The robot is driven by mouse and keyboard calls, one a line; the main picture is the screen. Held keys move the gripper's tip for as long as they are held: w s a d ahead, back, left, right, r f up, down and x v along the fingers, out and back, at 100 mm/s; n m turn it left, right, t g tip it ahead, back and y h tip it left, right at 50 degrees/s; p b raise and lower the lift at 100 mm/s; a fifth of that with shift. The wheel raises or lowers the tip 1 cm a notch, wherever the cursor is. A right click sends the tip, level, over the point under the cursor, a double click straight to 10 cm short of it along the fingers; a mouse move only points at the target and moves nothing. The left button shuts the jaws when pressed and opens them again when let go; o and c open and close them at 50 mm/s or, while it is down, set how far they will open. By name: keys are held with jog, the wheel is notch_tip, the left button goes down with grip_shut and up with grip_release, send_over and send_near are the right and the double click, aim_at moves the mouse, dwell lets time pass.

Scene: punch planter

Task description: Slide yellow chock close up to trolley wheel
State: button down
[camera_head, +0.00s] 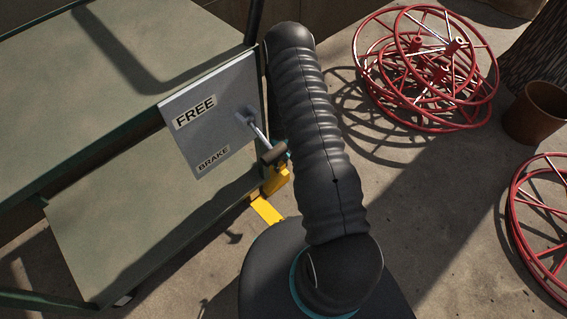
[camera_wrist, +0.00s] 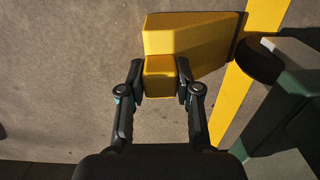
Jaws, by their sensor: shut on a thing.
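In the wrist view the yellow chock (camera_wrist: 187,36) lies on the concrete floor, its wide body beyond my fingers. My gripper (camera_wrist: 160,80) is shut on the chock's narrower near part, one finger on each side. The dark trolley wheel (camera_wrist: 260,63) is at the chock's right end, partly under the green trolley frame (camera_wrist: 285,108). The gap there looks very small; I cannot tell whether they touch. In the head view a little of the chock (camera_head: 277,181) shows beside the trolley (camera_head: 130,225), and my arm hides most of my gripper.
A yellow floor stripe (camera_wrist: 231,97) runs past the wheel. The trolley carries a grey panel (camera_head: 208,112) marked FREE and BRAKE, with a lever (camera_head: 255,128). Red wire wheels (camera_head: 425,70) and a brown pot (camera_head: 538,112) stand at right. The floor left of the chock is clear in the wrist view.

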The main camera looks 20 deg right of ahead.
jog(key=shift+w+a+r, duration=0.15)
jog(key=shift+a+r, duration=0.05)
jog(key=shift+a, duration=0.1)
jog(key=c, duration=0.7)
grip_release()
notch_tip(320, 180, up, 7)
jog(key=shift+f, duration=0.1)
jog(key=shift+d+r, duration=0.1)
jog(key=shift+r, duration=0.45)
